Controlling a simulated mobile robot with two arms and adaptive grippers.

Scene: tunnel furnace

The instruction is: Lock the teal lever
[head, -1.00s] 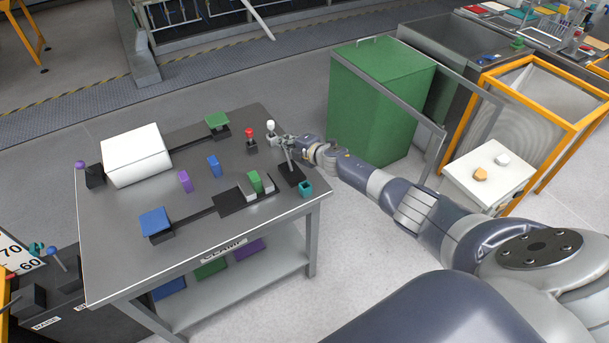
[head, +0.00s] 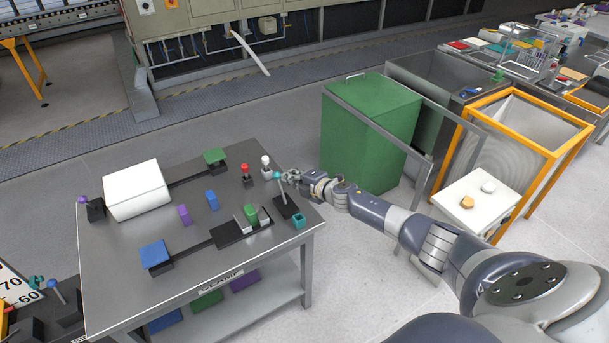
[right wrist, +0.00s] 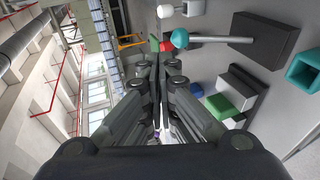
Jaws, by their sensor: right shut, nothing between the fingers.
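The teal lever (head: 277,176) stands on a dark base at the right end of the clamp table, its rod tilted slightly left in the head view. In the right wrist view the teal lever's ball knob (right wrist: 180,38) is just right of the fingertips, with its rod running to a dark block. My right gripper (head: 289,177) is beside the knob, on its right in the head view. In the right wrist view my right gripper (right wrist: 156,62) is shut and empty. Whether it touches the knob I cannot tell. My left gripper is not in view.
A red-knobbed lever (head: 245,170) and a white-knobbed lever (head: 265,162) stand close by. A teal square socket (head: 298,221) and a green block (head: 251,213) are near the lever base. A green cabinet (head: 370,130) stands behind my right arm.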

